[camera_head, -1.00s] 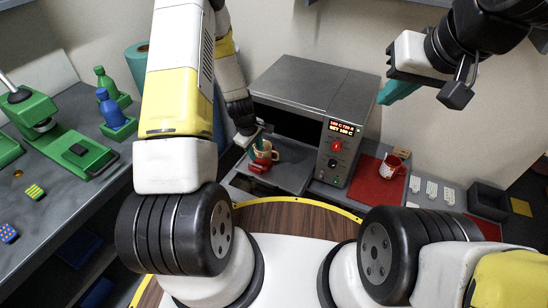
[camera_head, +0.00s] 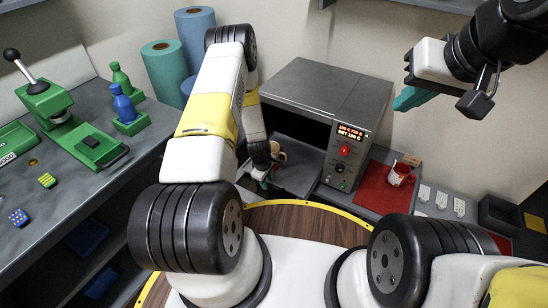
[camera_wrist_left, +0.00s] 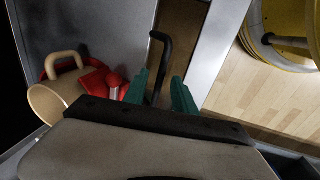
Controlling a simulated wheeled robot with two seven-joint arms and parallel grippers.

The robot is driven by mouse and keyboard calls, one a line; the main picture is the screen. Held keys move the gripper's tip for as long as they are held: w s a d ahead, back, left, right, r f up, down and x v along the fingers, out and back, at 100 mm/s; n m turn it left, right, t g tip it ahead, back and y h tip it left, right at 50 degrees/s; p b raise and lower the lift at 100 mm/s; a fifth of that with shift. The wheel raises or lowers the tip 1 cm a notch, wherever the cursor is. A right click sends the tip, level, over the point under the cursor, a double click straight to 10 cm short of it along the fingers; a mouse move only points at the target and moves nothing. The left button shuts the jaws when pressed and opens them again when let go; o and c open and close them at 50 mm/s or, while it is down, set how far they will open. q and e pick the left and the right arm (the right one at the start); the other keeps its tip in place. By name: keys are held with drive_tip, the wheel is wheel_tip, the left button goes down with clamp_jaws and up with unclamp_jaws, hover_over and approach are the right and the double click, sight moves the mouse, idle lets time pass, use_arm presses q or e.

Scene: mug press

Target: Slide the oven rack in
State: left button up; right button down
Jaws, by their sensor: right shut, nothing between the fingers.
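The grey oven (camera_head: 315,100) stands against the wall with its front open. The grey rack (camera_head: 298,180) sticks out of it; it also shows in the left wrist view (camera_wrist_left: 95,25). My left gripper (camera_head: 263,180) is low at the rack's front left. In the left wrist view its teal fingers (camera_wrist_left: 160,92) are apart, with a black handle (camera_wrist_left: 162,50) just ahead and partly between them. My right gripper (camera_head: 410,98) is shut and empty, raised right of the oven.
A red mat (camera_head: 383,200) with a red-and-white mug (camera_head: 401,175) lies right of the oven. A green press (camera_head: 75,125) and bottles (camera_head: 124,103) stand on the left bench. Blue rolls (camera_head: 165,70) stand behind. My left arm hides part of the rack.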

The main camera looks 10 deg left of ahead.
use_arm(q)
clamp_jaws()
idle(1.4)
